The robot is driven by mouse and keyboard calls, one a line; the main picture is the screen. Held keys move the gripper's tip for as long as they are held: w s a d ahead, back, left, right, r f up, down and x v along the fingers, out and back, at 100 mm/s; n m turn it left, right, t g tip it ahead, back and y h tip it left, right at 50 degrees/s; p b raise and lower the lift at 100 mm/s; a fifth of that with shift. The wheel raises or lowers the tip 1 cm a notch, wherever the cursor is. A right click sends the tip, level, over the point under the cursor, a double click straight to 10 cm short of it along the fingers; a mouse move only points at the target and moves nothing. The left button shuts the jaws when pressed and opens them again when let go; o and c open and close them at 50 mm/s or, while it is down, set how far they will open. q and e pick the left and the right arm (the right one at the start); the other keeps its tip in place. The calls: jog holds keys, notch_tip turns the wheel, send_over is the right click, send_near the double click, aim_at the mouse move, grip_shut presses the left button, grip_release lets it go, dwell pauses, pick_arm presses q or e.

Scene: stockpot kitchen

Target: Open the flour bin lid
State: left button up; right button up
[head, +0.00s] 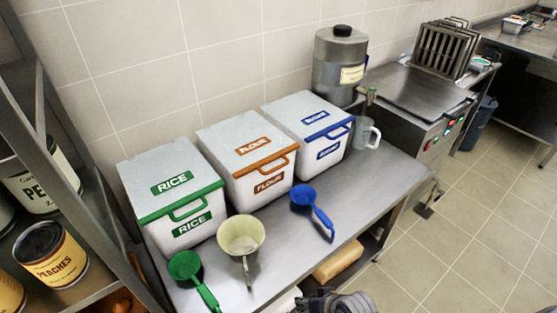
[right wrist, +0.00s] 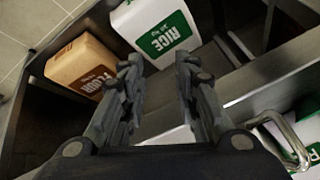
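The flour bin (head: 262,187) is a white box with an orange-rimmed lid (head: 228,139) and an orange front handle. It stands on the steel table between the rice bin (head: 172,205) and a blue-trimmed bin (head: 312,130). Its lid is down. My right gripper (head: 335,302) shows at the bottom edge of the head view, low in front of the table and apart from the flour bin. In the right wrist view its two fingers (right wrist: 158,75) are spread with nothing between them. My left gripper is in neither view.
A green scoop (head: 186,266), a cream scoop (head: 241,236) and a blue scoop (head: 304,197) lie along the front of the table (head: 345,205). The right wrist view shows a brown flour bag (right wrist: 82,66) and a rice bag (right wrist: 150,30). A shelf rack stands at the left.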

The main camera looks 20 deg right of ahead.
notch_tip(320, 180, up, 5)
jog(key=w+t, duration=0.1)
jog(key=w, duration=0.2)
jog(key=m+t+y+p, duration=0.3)
jog(key=m+t, duration=0.5)
jog(key=m, duration=0.4)
send_near(278, 168)
jog(key=shift+m, duration=0.3)
jog(key=x, duration=1)
jog(key=shift+w+d+f, duration=0.15)
jog(key=shift+w+f, duration=0.05)
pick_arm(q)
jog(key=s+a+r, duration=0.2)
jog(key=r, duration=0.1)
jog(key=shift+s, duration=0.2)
pick_arm(e)
jog(key=shift+w, duration=0.1)
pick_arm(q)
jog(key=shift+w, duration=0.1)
pick_arm(e)
grip_shut()
